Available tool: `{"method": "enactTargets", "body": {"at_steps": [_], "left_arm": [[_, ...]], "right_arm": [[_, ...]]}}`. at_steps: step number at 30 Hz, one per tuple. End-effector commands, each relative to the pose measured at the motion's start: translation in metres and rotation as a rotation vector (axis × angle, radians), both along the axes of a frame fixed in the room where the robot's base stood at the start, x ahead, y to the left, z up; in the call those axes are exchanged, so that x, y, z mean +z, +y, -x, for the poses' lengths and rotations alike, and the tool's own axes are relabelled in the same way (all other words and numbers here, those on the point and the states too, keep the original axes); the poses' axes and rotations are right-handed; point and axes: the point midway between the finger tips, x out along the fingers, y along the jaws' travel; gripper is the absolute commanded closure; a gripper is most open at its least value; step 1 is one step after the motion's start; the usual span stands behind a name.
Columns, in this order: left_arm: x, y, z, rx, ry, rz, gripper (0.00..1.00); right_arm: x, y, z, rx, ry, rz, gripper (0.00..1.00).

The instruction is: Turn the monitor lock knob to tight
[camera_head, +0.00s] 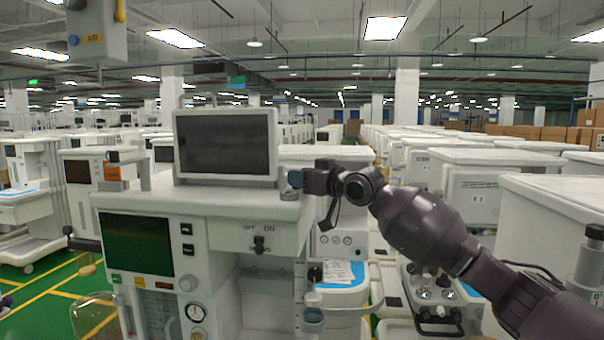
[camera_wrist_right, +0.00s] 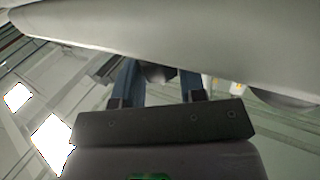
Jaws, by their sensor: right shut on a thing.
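The monitor (camera_head: 226,145), a grey-framed screen that is dark, stands upright on top of the white anaesthesia cart (camera_head: 240,203). My right gripper (camera_head: 294,180) reaches in from the right, beside the monitor's lower right corner. Its two blue fingers also show in the right wrist view (camera_wrist_right: 157,82), shut on a small grey knob (camera_wrist_right: 156,73) between them. The knob is partly hidden by the fingers, and its turn position cannot be read. My left gripper is not in view.
A pale panel edge (camera_wrist_right: 200,40) runs close above the fingers in the right wrist view. A hanging unit (camera_head: 97,30) is at the upper left. Other white carts (camera_head: 470,185) stand behind and to the right, under my right arm.

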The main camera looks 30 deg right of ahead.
Motion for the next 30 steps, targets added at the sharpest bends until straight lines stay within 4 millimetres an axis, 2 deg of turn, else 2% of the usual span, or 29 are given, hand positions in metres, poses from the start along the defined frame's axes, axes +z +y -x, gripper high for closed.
{"method": "enactTargets", "body": {"at_steps": [9, 22, 23, 27, 30], "left_arm": [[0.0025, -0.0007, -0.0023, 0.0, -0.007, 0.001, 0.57], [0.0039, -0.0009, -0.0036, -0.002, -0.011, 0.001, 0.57], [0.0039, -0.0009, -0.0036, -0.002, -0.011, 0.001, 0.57], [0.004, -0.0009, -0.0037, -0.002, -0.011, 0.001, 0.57], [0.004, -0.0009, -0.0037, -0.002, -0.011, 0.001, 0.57]], "right_arm": [[-0.0014, 0.0012, 0.0008, -0.071, -0.002, 0.0, 0.86], [-0.0007, 0.0014, 0.0009, -0.083, -0.004, -0.005, 0.86], [-0.0007, 0.0013, 0.0009, -0.083, -0.004, -0.005, 0.59], [-0.0005, 0.0014, 0.0009, -0.083, -0.005, -0.004, 0.38], [-0.0003, 0.0014, 0.0009, -0.083, -0.005, -0.004, 0.37]]}}
